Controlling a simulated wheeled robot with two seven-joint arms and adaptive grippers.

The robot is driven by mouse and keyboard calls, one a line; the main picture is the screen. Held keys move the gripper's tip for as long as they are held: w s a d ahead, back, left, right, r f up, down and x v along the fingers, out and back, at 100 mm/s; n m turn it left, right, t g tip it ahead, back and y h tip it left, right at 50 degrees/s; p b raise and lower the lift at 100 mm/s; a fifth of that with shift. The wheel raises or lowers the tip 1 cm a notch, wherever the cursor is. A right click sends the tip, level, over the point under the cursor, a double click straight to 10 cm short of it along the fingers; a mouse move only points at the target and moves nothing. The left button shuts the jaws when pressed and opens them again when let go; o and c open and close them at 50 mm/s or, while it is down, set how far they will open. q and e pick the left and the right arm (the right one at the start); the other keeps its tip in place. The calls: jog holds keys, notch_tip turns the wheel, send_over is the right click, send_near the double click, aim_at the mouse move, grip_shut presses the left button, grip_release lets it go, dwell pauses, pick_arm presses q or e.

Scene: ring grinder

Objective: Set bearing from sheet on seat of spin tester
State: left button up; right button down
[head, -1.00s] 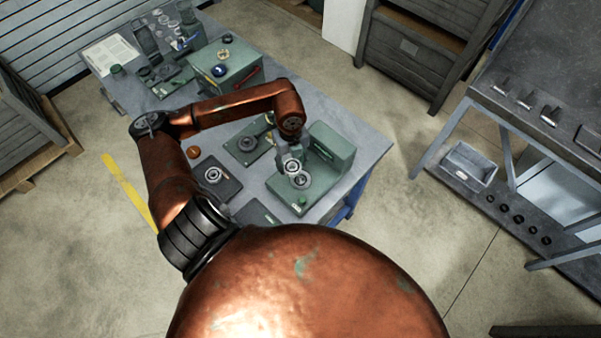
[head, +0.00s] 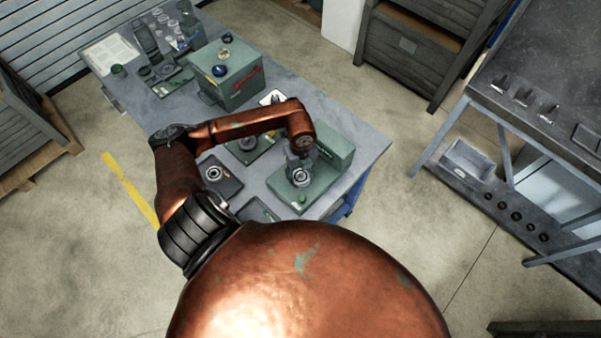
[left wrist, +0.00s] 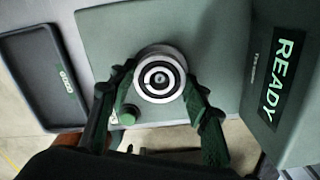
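The spin tester (head: 330,150) is a green machine at the right end of the bench. Its round seat is on the front deck, and the silver bearing (head: 301,176) is at the seat. In the left wrist view the bearing (left wrist: 160,78) shows as bright and dark rings centred over the seat and hides most of it. My left gripper (left wrist: 159,72) has one finger on each side of the bearing, close against its rim. I cannot tell whether the bearing touches the seat. The dark sheet (head: 228,186) lies left of the tester with a ring shape on it. My right gripper is not in view.
The tester's display (left wrist: 278,80) reads READY. A dark tray (left wrist: 40,75) marked GOOD lies beside the tester. A green knob (left wrist: 128,115) stands on the deck near the left finger. A green box (head: 232,80) and other equipment stand farther back on the bench.

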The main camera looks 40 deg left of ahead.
pick_arm(q)
jog(key=o, duration=0.5)
jog(key=shift+r, duration=0.15)
notch_tip(320, 180, up, 12)
jog(key=shift+b, duration=0.8)
